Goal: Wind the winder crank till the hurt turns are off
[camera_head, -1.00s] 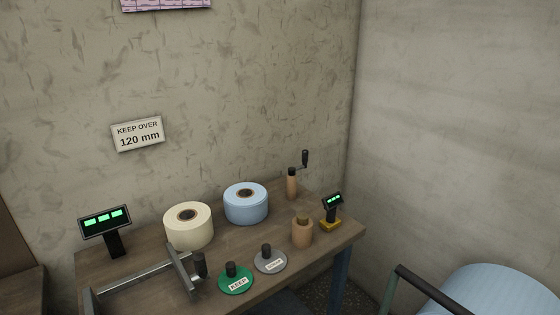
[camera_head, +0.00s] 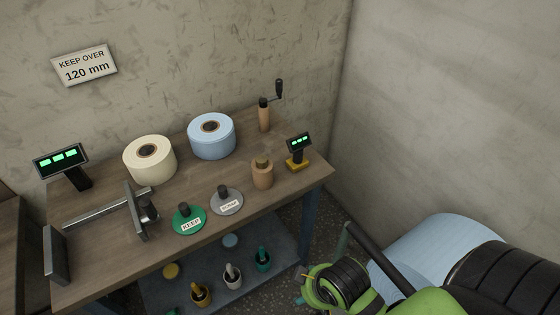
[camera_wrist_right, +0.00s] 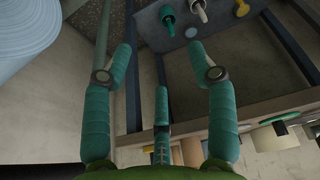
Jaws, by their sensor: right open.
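A crank with a dark handle (camera_head: 279,88) stands on a wooden post (camera_head: 264,118) at the bench's back right corner. A cream roll (camera_head: 149,172) and a light blue roll (camera_head: 211,149) sit on the bench. A metal bar between upright plates (camera_head: 100,211) is at the front left, with a dark knob at its right end. My right gripper (camera_wrist_right: 160,60) is open and empty in the right wrist view, its teal fingers apart below bench height. In the head view only my green right arm shows clearly at the lower right. My left gripper is out of view.
A green KEEP disc (camera_head: 184,225) and a grey labelled disc (camera_head: 231,207) lie at the bench front. Displays (camera_head: 61,158) (camera_head: 299,143) stand left and right. A wooden bottle-shaped piece (camera_head: 262,175) is near the right. Handled pots stand on the lower shelf (camera_head: 205,265). A large blue roll (camera_head: 425,245) lies right.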

